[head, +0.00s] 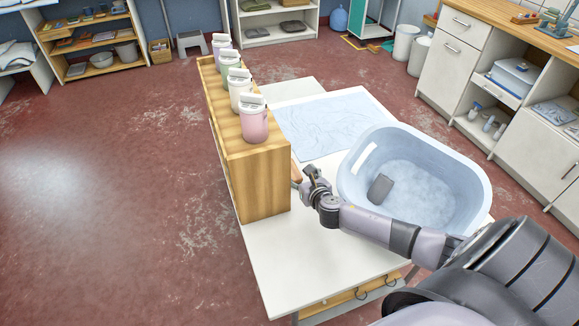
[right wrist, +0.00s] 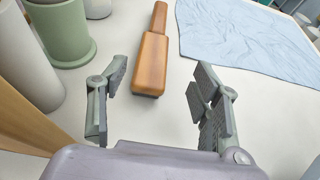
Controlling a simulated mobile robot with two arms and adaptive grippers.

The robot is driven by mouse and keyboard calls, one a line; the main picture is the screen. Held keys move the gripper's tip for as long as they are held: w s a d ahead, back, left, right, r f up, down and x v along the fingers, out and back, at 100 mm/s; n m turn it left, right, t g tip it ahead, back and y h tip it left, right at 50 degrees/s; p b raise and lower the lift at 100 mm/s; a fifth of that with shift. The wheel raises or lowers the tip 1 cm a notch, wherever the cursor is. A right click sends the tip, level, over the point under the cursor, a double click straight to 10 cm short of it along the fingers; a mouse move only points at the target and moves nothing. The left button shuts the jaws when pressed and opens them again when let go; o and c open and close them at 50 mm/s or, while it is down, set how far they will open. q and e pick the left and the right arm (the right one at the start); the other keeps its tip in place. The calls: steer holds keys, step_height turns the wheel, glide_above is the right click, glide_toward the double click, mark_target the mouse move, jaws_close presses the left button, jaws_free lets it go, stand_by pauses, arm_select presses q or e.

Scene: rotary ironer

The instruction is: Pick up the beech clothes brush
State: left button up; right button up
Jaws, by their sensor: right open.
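The beech clothes brush (right wrist: 152,62) lies on the white table, its dark bristle edge just showing at the near end and its handle pointing away in the right wrist view. In the head view only a small brown part of it (head: 296,171) shows beside the wooden unit, mostly hidden. My right gripper (right wrist: 160,84) is open and empty, its fingers apart on either side of the line of the brush, with the brush's near end just ahead. In the head view the right gripper (head: 311,176) is low over the table. My left gripper is not in view.
A wooden unit (head: 262,180) with several lidded jugs on top stands close left of my right gripper. A pale blue tub (head: 353,163) holding a grey block stands to the right. A light blue cloth (head: 322,122) lies behind. The table's front (head: 300,262) is clear.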

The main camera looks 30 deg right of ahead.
mark_target(293, 169)
steer(key=x, duration=0.3)
steer(key=shift+w+a+f, duration=0.1)
steer(key=shift+w+a, duration=0.1)
steer(key=shift+w, duration=0.15)
steer(key=shift+b+x, duration=0.3)
steer(key=shift+x, duration=0.8)
steer(key=shift+w+f, duration=0.35)
steer(key=shift+w, duration=0.1)
steer(key=shift+s+r, duration=0.1)
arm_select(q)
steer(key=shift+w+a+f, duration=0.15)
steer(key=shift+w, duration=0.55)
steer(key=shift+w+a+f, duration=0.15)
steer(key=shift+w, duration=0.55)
arm_select(e)
steer(key=c, duration=1.3)
